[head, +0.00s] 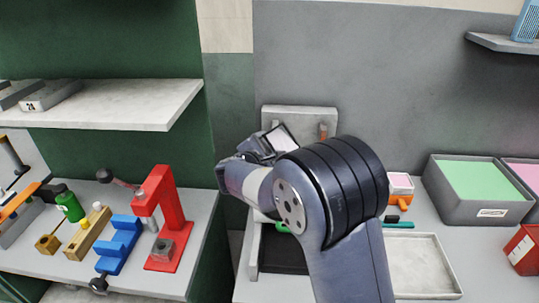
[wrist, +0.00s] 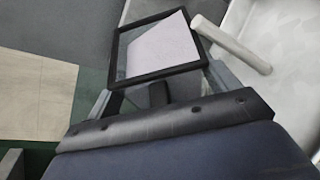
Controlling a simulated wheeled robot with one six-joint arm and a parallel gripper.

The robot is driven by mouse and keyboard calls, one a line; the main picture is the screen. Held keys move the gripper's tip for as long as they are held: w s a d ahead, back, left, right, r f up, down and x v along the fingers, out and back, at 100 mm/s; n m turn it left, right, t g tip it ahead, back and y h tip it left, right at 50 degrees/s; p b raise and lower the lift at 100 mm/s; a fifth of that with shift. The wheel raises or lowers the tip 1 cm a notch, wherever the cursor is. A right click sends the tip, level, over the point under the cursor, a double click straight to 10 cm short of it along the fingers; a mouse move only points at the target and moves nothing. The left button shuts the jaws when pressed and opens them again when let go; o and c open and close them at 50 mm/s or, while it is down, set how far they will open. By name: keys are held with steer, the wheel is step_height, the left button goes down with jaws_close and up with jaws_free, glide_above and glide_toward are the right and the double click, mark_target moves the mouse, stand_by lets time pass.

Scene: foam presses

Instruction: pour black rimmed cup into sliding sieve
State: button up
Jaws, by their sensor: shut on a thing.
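My gripper (head: 262,150) is shut on the black rimmed cup (head: 283,137), up in front of the grey back wall. In the wrist view the cup shows a square black rim (wrist: 124,56), clear walls and white contents that cover most of the opening, with a slanted edge. The cup looks tilted in the head view. A pale upright frame (head: 298,111) stands behind the cup, with a brownish post at its right. It may belong to the sliding sieve, but my arm hides most of it and I cannot tell. In the wrist view a white rod (wrist: 232,43) lies just right of the cup.
A black tray (head: 283,257) lies below my gripper. A pale empty tray (head: 425,266) and a grey bin with green contents (head: 482,180) are at the right. A red press (head: 165,215) and a blue block (head: 120,243) stand on the left bench, under a white shelf (head: 120,103).

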steer(key=shift+s+d+f+m+t+y+b, duration=0.2)
steer(key=shift+f+m+t+b, duration=0.5)
steer(key=shift+b, duration=2.05)
steer(key=shift+s+d+f+m+t+y+b, duration=0.1)
steer(key=shift+d+f+m+t+y+b, duration=0.2)
steer(key=shift+m+b, duration=1.65)
steer(key=b, duration=0.5)
steer(key=f+m+b, duration=0.1)
steer(key=b, duration=0.4)
steer(key=f+t+b, duration=0.1)
steer(key=b, duration=0.5)
steer(key=shift+s+d+f+m, duration=0.25)
steer(key=shift+d, duration=0.1)
steer(key=m+b, duration=0.1)
steer(key=b, duration=0.2)
steer(key=m+t+b, duration=0.1)
steer(key=b, duration=0.2)
steer(key=shift+s+d+f+b, duration=0.25)
steer(key=shift+d+b, duration=0.05)
steer(key=m+b, duration=0.1)
steer(key=b, duration=0.3)
steer(key=d+m+t+h+b, duration=0.1)
steer(key=m+b, duration=0.1)
steer(key=b, duration=0.2)
steer(key=shift+s+r, duration=0.15)
steer(key=shift+s, duration=0.2)
steer(key=shift+d+r+m+b, duration=0.15)
steer(key=shift+m+b, duration=0.25)
steer(key=shift+b, duration=0.2)
